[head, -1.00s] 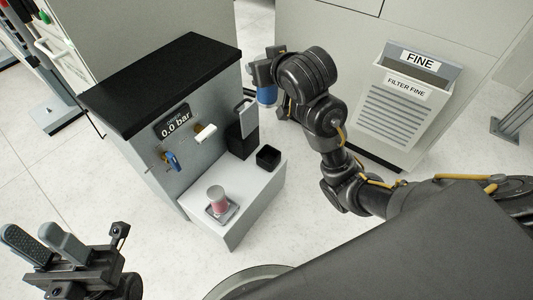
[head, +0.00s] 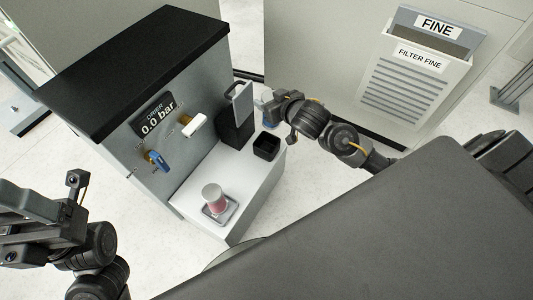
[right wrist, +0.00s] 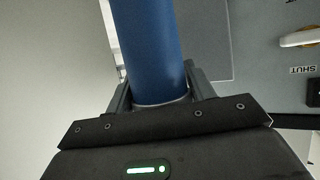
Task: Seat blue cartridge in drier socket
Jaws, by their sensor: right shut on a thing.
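My right gripper (head: 272,104) is shut on the blue cartridge (right wrist: 148,45). In the right wrist view the cartridge stands between the two fingers. In the head view it is mostly hidden by the gripper, just beyond the ledge's far right end. The grey drier (head: 150,98) has a black top and a display reading 0.0 bar. I cannot tell which is the socket. My left gripper (head: 28,205) is at the left edge, partly cut off.
A pink cartridge with a grey cap (head: 213,199) stands in a metal tray on the ledge (head: 190,197). A blue valve handle (head: 157,160) and a white handle (head: 195,125) stick out from the drier front.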

